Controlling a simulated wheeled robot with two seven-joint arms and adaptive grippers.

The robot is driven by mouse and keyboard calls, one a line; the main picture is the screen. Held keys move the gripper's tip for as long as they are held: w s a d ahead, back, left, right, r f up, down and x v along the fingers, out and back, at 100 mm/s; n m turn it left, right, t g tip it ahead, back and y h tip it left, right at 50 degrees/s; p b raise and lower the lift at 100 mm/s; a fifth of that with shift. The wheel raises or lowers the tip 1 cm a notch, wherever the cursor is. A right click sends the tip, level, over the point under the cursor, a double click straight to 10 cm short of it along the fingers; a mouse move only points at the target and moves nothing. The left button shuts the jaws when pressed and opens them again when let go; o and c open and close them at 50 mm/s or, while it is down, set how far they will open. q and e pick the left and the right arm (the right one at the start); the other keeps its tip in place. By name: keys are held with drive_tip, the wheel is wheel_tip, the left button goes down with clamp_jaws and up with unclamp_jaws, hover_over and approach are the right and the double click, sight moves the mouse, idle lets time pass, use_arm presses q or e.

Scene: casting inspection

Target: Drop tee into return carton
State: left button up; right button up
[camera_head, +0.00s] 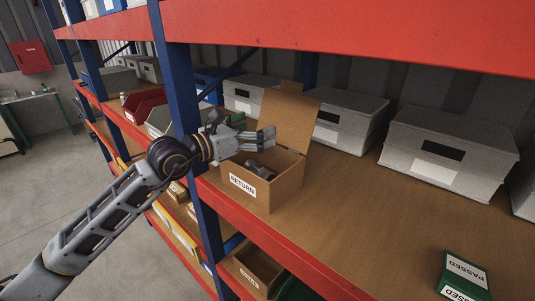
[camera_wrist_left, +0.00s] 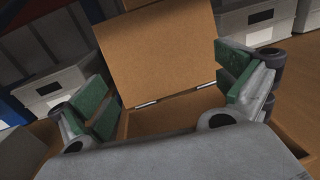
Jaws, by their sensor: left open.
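The return carton (camera_head: 285,185) is an open brown box labelled RETURN on the shelf, with its lid flap standing up at the back. A dark grey metal piece, which looks like the tee (camera_head: 259,171), lies inside the carton near its front. My left gripper (camera_head: 268,140) is above the carton, apart from the tee, with its fingers spread and nothing between them. In the left wrist view the green-padded fingers (camera_wrist_left: 165,98) are wide apart in front of the carton's raised flap (camera_wrist_left: 160,55). The tee is not visible there. My right gripper is in neither view.
Grey lidded boxes (camera_head: 436,150) stand along the back of the shelf. A green PASSED container (camera_head: 464,277) is at the front right. A blue rack post (camera_head: 182,85) stands left of the carton, and a red beam (camera_head: 350,38) runs above.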

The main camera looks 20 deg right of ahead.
use_arm(q)
drive_tip(key=v, duration=1.2)
idle(0.5)
drive_tip(key=shift+r, duration=0.2)
idle(0.4)
